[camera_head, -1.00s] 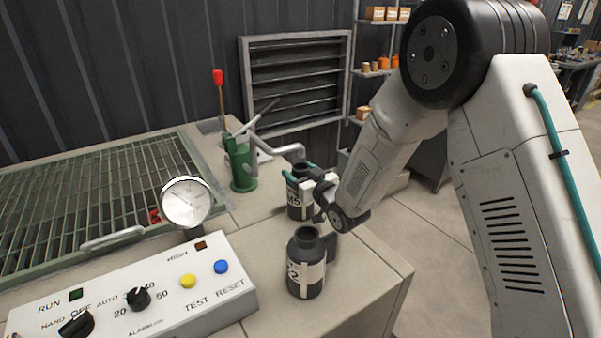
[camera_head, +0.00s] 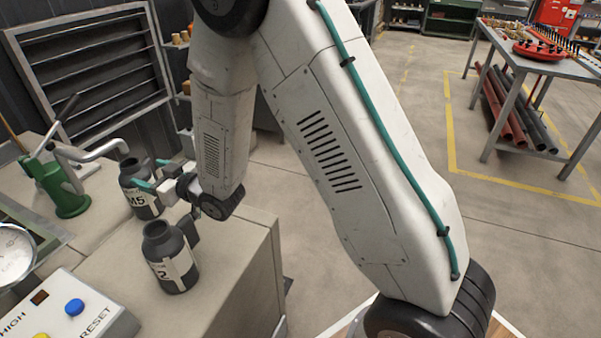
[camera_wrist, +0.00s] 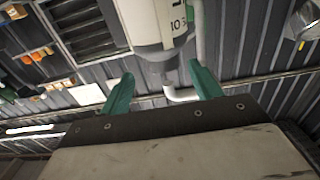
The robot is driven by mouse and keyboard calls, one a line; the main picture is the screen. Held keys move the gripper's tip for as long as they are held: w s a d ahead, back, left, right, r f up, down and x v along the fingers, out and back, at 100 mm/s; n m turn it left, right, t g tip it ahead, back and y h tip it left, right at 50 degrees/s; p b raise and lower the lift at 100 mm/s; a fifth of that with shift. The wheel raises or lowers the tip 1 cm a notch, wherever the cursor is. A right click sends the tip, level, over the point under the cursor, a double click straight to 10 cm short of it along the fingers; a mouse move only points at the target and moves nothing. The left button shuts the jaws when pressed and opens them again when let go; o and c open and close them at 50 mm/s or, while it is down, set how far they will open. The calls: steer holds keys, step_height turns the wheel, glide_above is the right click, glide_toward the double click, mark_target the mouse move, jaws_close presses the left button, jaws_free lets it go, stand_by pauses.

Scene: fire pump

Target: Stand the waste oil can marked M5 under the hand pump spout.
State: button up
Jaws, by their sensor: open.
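The dark waste oil can marked M5 (camera_head: 141,205) stands upright on the bench top. Its open mouth is just below and beside the end of the grey hand pump spout (camera_head: 108,148); exact alignment is unclear. The green hand pump (camera_head: 66,192) stands to its left. My gripper (camera_head: 156,174) is open at the can's upper part, one teal finger in front of it and one towards its far side. Contact is unclear. In the wrist view, a pale-labelled cylinder (camera_wrist: 155,20), apparently the can upside down, shows beyond the open fingers (camera_wrist: 161,90).
A second dark can with a label ending in 2 (camera_head: 172,260) stands in front of M5, close to my wrist. The control box (camera_head: 85,310) and a gauge (camera_head: 14,255) are at the lower left. The louvred panel (camera_head: 95,70) is behind. The bench edge is to the right.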

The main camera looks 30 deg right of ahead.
steer(key=s+d+r+m+g+h, duration=0.25)
steer(key=s+d+r+h, duration=0.2)
steer(key=d, duration=0.35)
steer(key=s+d+r+m+g+h, duration=0.1)
steer(key=s+d+r+g+h, duration=0.35)
steer(key=d, duration=0.45)
steer(key=s+d+r+m+g, duration=0.1)
steer(key=s+d+r+g, duration=0.1)
steer(key=s, duration=1.3)
steer(key=s+d+r+m+g+h, duration=0.1)
steer(key=s+d+r+m+g, duration=0.1)
steer(key=s, duration=1.3)
steer(key=d+r+g, duration=0.1)
steer(key=d+g, duration=0.1)
steer(key=d, duration=0.1)
steer(key=shift+s+r+g, duration=0.15)
steer(key=shift+s+g, duration=0.15)
steer(key=shift+s, duration=0.1)
